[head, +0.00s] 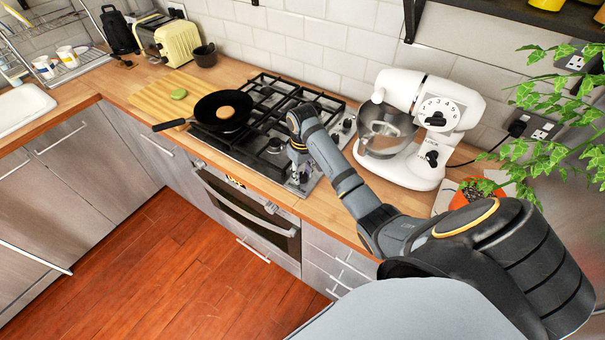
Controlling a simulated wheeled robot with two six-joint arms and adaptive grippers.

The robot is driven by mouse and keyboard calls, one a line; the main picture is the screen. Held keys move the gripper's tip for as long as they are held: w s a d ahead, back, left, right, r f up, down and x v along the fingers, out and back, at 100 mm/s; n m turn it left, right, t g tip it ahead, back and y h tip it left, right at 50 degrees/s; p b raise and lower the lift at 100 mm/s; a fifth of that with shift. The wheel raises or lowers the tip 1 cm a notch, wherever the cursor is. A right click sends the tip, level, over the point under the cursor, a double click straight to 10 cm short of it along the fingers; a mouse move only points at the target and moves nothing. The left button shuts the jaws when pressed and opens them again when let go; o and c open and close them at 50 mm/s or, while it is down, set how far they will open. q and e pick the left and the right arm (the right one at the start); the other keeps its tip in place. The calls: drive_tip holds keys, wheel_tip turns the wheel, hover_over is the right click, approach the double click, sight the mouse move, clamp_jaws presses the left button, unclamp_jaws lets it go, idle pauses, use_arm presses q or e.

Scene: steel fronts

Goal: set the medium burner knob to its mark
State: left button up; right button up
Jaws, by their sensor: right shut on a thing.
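The gas hob (232,149) is set in the wooden counter, with its control knobs along the right side. Knobs further back show beside my arm, one of them near the hob's right edge (347,124). My right gripper (297,175) points down at the front right corner of the hob, shut on a burner knob there. The fingers mostly hide that knob, so its pointer and mark cannot be read. My left gripper is not in view.
A black frying pan (210,122) with a round brown item sits on the hob's left. A white stand mixer (410,160) stands close right of my forearm. A leafy plant (540,150) is at the right. The oven front (240,205) is below.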

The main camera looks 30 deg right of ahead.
sight(302, 175)
drive_tip(key=m, duration=0.3)
drive_tip(key=shift+f, duration=0.25)
drive_tip(key=shift+m, duration=0.7)
drive_tip(key=o, duration=1)
drive_tip(key=shift+c, duration=0.2)
wheel_tip(302, 175, up, 7)
drive_tip(key=p, duration=0.9)
drive_tip(key=shift+r+p, duration=0.2)
drive_tip(key=shift+p, duration=0.1)
drive_tip(key=shift+f, duration=0.25)
